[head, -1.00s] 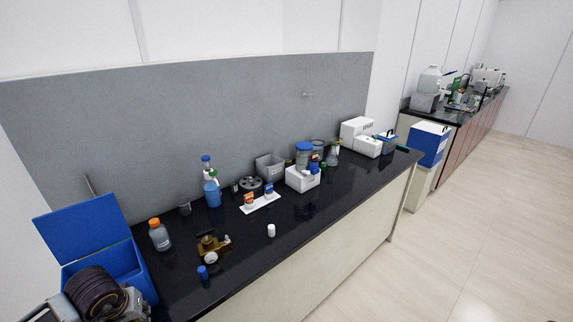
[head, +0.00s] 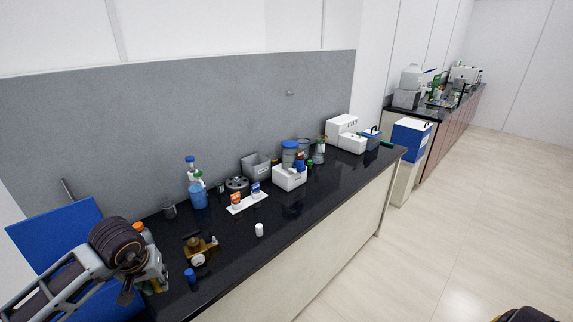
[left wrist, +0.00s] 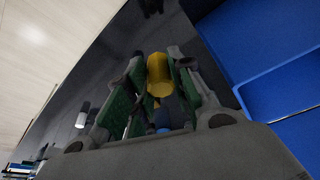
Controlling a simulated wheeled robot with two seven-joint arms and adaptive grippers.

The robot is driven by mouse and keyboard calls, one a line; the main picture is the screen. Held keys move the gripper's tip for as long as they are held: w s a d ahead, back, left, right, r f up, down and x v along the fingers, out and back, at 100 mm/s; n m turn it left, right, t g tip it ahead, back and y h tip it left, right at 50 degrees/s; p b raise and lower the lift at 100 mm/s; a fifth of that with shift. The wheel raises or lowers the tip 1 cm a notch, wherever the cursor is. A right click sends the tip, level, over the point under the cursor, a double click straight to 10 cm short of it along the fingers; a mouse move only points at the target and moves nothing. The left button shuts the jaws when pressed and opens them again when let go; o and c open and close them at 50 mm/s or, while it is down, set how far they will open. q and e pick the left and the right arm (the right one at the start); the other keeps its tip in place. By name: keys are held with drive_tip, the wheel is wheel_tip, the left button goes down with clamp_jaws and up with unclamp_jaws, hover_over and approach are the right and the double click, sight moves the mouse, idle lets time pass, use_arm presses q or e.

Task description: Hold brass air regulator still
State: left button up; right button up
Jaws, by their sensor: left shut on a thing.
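The brass air regulator (head: 200,250) lies on the black bench, with a round pale-faced gauge at its front. My left gripper (head: 155,277) is left of it and apart from it in the head view, near the blue box. In the left wrist view my left gripper (left wrist: 160,85) is shut on a yellow, rounded object (left wrist: 158,72) between its green-padded fingers. I cannot tell what this object is.
A blue vial (head: 190,276) and a white bottle (head: 259,230) stand near the bench's front edge. The blue box (head: 60,238) is open at the left. The orange-capped bottle (head: 138,227) is partly hidden by my left arm. Bare bench lies right of the white bottle.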

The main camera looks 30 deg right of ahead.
use_arm(q)
drive_tip(key=w+d+r+n+y+b, duration=0.15)
drive_tip(key=d+r, duration=0.25)
drive_tip(key=d, duration=0.5)
drive_tip(key=w+d+r+n, duration=0.2)
drive_tip(key=w+d+r, duration=0.15)
drive_tip(key=d, duration=0.65)
wheel_tip(320, 180, down, 5)
drive_tip(key=s+a+m+g+h, duration=0.1)
drive_tip(key=m+g+h, duration=0.1)
drive_tip(key=m, duration=0.9)
drive_tip(key=s+a+m+g+h, duration=0.1)
drive_tip(key=m+g+h, duration=0.1)
drive_tip(key=m, duration=1)
drive_tip(key=shift+s+f, duration=0.15)
drive_tip(key=shift+s, duration=0.25)
idle(1.6)
